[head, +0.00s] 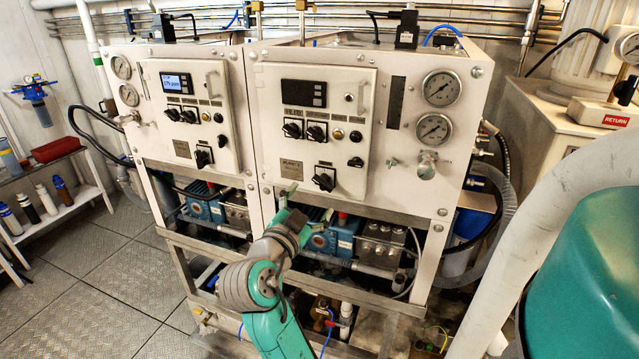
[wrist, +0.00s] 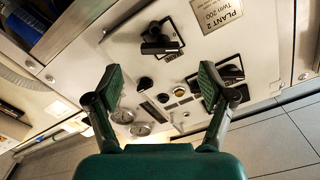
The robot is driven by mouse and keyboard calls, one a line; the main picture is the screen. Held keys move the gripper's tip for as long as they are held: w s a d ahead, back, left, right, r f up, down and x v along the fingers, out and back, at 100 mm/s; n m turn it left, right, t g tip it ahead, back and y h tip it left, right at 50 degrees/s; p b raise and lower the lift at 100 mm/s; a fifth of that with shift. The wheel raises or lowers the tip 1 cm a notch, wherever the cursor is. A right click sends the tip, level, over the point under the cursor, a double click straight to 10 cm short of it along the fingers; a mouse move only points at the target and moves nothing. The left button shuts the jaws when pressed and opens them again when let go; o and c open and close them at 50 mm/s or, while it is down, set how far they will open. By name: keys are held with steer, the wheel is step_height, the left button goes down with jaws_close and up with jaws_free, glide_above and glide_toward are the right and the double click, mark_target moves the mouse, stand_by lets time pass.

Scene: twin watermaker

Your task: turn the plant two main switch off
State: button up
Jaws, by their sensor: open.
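The plant two main switch (head: 324,179) is a black rotary handle low on the right cabinet's white panel (head: 346,110). In the wrist view the switch (wrist: 158,42) shows near the top, beside a plate (wrist: 219,12) reading "PLANT 2 Twin 200". I cannot tell its marked position. My gripper (head: 307,203) is just below and left of the switch in the head view. In the wrist view my gripper (wrist: 160,76) is open and empty, its fingers spread wide, with the switch beyond them and apart from both.
Smaller black knobs (head: 292,129) and a dark display (head: 303,93) sit above the switch. Gauges (head: 441,88) are at the panel's right. The left cabinet has a lit display (head: 176,83) and its own main switch (head: 203,158). Blue pumps (head: 345,238) and pipes lie below.

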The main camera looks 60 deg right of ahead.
mark_target(321, 187)
steer(key=d, duration=0.7)
steer(key=shift+w+d, duration=0.35)
steer(key=shift+d, duration=0.05)
steer(key=c, duration=1.2)
